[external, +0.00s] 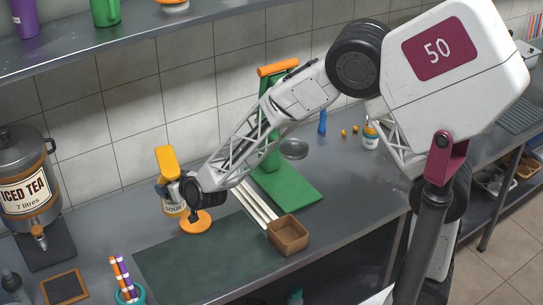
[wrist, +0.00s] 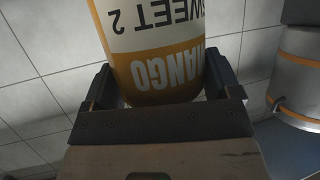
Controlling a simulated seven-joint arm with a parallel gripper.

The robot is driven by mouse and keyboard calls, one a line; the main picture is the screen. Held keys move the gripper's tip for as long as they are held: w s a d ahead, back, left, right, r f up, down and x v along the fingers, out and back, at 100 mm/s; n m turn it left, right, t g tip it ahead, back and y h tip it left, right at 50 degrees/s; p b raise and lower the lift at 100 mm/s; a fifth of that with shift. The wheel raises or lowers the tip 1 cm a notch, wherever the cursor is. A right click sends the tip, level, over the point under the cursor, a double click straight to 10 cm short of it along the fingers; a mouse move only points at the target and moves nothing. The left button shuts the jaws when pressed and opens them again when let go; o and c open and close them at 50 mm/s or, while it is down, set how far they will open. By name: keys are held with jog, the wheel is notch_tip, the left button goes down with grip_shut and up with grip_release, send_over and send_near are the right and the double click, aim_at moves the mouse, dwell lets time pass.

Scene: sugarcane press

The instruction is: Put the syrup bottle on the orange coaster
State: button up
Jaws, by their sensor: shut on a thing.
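The syrup bottle (external: 167,161) has a yellow-orange cap and a white and orange label. My gripper (external: 174,190) is shut around its body and holds it upright or nearly so. In the wrist view the bottle (wrist: 155,45) shows upside-down lettering between the two fingers of my gripper (wrist: 163,82). The orange coaster (external: 196,223) lies on the grey counter, just right of the bottle's lower end in the external view. My wrist hides part of the bottle and the coaster's back edge. I cannot tell the height of the bottle's base above the counter.
An iced tea dispenser (external: 28,185) stands at the left; it also shows in the wrist view (wrist: 299,75). Right of the coaster are pale sticks (external: 256,203), a brown box (external: 288,236) and a green press (external: 291,188). A dark green mat (external: 205,265) lies clear in front.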

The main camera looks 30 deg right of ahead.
jog(key=s+d+r+n+g+y, duration=0.1)
jog(key=s+d+n+y, duration=0.1)
jog(key=s+d, duration=1)
jog(key=shift+s+d+r+y, duration=0.15)
jog(key=shift+s+d+y, duration=0.2)
jog(key=shift+s, duration=1.35)
jog(key=w+a, duration=0.3)
jog(key=w, duration=0.4)
jog(key=w+a+f, duration=0.1)
jog(key=w+a, duration=0.3)
jog(key=w, duration=0.3)
jog(key=shift+a+f, duration=0.25)
jog(key=shift+a, duration=0.05)
jog(key=shift+f, duration=0.1)
jog(key=shift+f, duration=1.65)
jog(key=shift+f, duration=0.15)
jog(key=o, duration=1.5)
jog(key=shift+f, duration=0.1)
jog(key=shift+o, duration=0.2)
